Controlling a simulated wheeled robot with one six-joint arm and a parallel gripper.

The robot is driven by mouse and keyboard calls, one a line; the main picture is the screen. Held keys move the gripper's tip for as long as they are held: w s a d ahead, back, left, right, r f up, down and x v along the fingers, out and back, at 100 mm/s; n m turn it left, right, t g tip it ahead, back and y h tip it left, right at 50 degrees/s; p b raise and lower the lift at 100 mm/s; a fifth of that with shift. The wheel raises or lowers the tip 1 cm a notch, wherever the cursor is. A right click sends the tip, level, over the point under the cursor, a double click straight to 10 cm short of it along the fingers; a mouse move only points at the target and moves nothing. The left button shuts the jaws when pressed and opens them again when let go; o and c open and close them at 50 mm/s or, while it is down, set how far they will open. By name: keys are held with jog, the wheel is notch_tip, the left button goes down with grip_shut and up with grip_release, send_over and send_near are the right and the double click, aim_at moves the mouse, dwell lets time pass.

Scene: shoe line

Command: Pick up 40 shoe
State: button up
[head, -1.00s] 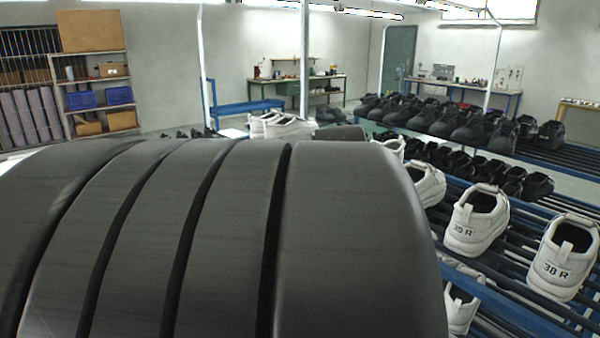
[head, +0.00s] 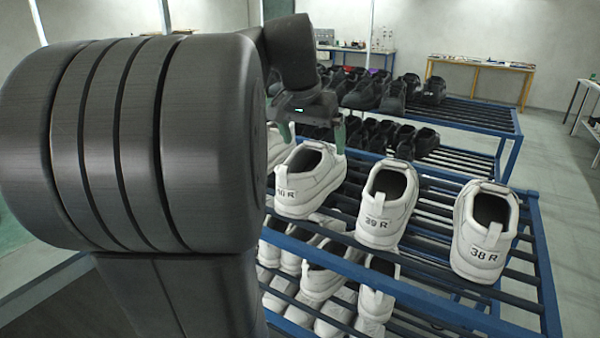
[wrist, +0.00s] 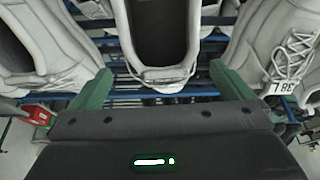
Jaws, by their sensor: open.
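A white shoe (head: 310,180) sits on the top rack beside my arm. Its heel tag ends in "0 R", and the first digit is hard to read. My gripper (head: 312,140) is open just above and behind it in the head view, with green fingers pointing down. In the wrist view my gripper (wrist: 160,72) is empty, and a white shoe opening (wrist: 160,30) lies ahead between the fingers. No tag shows on that shoe, so I cannot tell which one it is.
White shoes tagged 39 R (head: 386,205) and 38 R (head: 484,232) stand to the right on the blue rack (head: 545,270). A shoe tagged 38 L (wrist: 280,45) is close by my right finger. More white shoes fill the lower shelf. Black shoes (head: 405,90) stand behind.

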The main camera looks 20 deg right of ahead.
jog(key=shift+a+p+x, duration=0.2)
jog(key=shift+p+x, duration=0.35)
jog(key=shift+x, duration=2.8)
jog(key=shift+w, duration=0.1)
jog(key=c, duration=1.1)
jog(key=shift+o, duration=0.2)
